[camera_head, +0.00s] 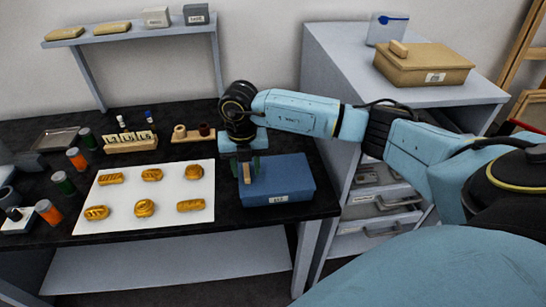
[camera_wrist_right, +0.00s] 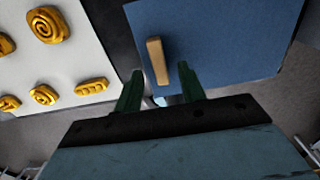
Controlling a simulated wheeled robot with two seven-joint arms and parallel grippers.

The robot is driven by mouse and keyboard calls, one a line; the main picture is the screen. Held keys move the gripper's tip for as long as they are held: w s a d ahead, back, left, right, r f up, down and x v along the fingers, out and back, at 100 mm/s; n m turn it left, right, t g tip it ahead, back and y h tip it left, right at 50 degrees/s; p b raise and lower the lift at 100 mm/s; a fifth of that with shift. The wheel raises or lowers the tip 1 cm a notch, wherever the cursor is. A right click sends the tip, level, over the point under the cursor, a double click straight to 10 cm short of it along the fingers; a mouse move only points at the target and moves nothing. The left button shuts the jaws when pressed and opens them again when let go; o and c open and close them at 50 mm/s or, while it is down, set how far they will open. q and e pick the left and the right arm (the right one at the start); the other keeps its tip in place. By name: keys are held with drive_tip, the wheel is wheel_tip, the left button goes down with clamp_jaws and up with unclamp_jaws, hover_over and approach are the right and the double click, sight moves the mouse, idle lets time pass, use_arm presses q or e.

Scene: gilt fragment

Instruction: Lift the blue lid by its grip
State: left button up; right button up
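The blue lid (camera_head: 288,176) lies on a box near the right end of the black table. It fills the upper middle of the right wrist view (camera_wrist_right: 225,40). Its grip, a small light wooden bar (camera_head: 247,174), stands up near the lid's left side; it also shows in the right wrist view (camera_wrist_right: 157,60). My right gripper (camera_head: 246,165) points down at the grip from above. Its two green fingers (camera_wrist_right: 160,70) are apart, with the grip in line with the gap between them. Contact with the grip is not visible. My left gripper is out of view.
A white board (camera_head: 150,217) with several gilt pieces lies left of the lid. Behind are a block of labelled stamps (camera_head: 130,141) and a wooden holder (camera_head: 193,135). A grey cabinet (camera_head: 345,90) bearing a tan lidded box (camera_head: 422,65) stands right.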

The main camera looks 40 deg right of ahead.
drive_tip(key=shift+f, duration=0.6)
clamp_jaws()
wheel_tip(320, 180, up, 16)
drive_tip(key=p, duration=0.4)
idle(0.4)
